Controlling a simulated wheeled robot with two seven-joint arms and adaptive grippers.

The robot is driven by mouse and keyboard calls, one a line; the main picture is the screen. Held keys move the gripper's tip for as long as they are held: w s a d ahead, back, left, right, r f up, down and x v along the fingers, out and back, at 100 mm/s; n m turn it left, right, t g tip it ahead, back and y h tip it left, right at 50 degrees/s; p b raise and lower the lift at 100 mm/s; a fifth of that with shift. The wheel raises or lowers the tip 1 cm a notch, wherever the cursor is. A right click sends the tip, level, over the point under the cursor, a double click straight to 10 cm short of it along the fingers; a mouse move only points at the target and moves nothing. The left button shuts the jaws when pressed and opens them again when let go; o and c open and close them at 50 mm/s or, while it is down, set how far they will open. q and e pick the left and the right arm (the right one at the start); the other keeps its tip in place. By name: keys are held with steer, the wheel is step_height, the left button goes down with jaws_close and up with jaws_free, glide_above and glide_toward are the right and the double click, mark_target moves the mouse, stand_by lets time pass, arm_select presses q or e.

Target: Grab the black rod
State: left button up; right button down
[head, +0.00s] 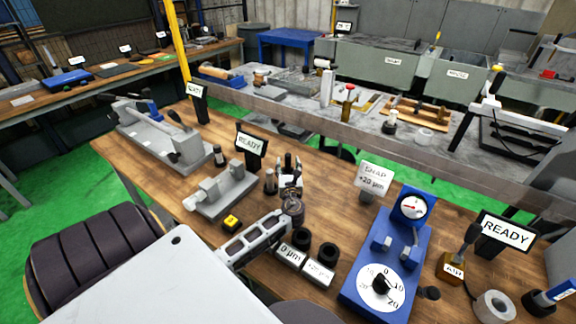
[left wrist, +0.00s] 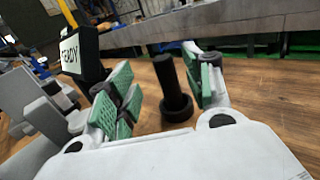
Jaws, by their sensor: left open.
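The black rod (left wrist: 168,82) stands upright on the wooden bench in the left wrist view, with a wider round black base. My left gripper (left wrist: 160,92) is open, its green-padded fingers apart on either side of the rod. The rod shows in the gap, closer to the right finger; I cannot tell whether any pad touches it. My right gripper is not in view.
A READY sign (head: 250,145) and a grey fixture (head: 220,194) stand left of the gripper. A yellow-black block (head: 231,222), white gauge blocks (head: 291,256) and a blue dial gauge (head: 385,265) are nearby.

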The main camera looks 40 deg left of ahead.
mark_target(288, 157)
arm_select(q)
steer(key=shift+w+a, duration=0.1)
stand_by(0.3)
steer(key=shift+x, duration=2.5)
steer(key=shift+w, duration=0.1)
jaws_close()
steer(key=shift+r, duration=0.1)
